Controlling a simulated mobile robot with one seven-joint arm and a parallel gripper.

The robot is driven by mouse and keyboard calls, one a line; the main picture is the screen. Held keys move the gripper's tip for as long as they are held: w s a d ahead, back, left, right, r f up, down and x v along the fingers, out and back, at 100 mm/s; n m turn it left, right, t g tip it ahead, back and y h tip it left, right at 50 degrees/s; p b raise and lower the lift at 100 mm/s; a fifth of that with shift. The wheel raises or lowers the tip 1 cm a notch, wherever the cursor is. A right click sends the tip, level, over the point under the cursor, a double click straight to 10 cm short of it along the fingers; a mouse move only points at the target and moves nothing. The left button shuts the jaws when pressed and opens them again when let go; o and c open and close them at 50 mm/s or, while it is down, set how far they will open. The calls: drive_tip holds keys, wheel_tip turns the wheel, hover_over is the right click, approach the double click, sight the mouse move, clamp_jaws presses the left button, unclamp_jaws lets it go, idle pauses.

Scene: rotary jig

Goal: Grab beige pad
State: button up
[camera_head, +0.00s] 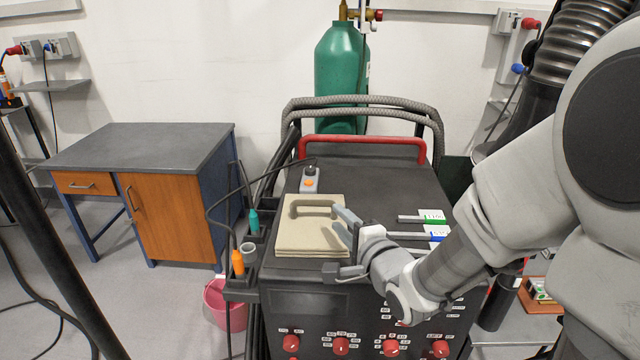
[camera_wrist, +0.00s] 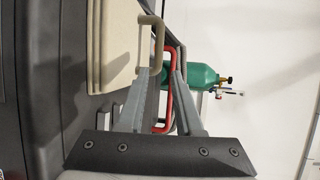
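The beige pad (camera_head: 303,239) lies flat on the left part of the dark machine top in the head view. Its raised handle (camera_head: 313,203) stands along the far part. My gripper (camera_head: 343,223) is at the pad's right side, close to the handle, with its fingers apart. In the wrist view the pad (camera_wrist: 112,40) is at upper left, and its handle (camera_wrist: 157,38) shows just ahead of the open fingers (camera_wrist: 165,65). The near finger covers part of the handle. I cannot tell whether a finger touches it. Nothing is held.
A grey device with an orange button (camera_head: 309,181) stands behind the pad. A red rail (camera_head: 362,140) and a green cylinder (camera_head: 340,75) are at the back. Green-labelled (camera_head: 432,216) and blue-labelled (camera_head: 437,233) clamps lie to the right. Orange (camera_head: 238,262) and teal (camera_head: 254,221) handles stand at left.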

sight(322, 205)
drive_tip(key=shift+p+x, duration=1.2)
drive_tip(key=shift+p, duration=0.1)
drive_tip(key=shift+p+x, duration=0.35)
drive_tip(key=shift+x, duration=3.55)
drive_tip(key=shift+s+f, duration=0.1)
drive_tip(key=shift+f, duration=0.05)
clamp_jaws()
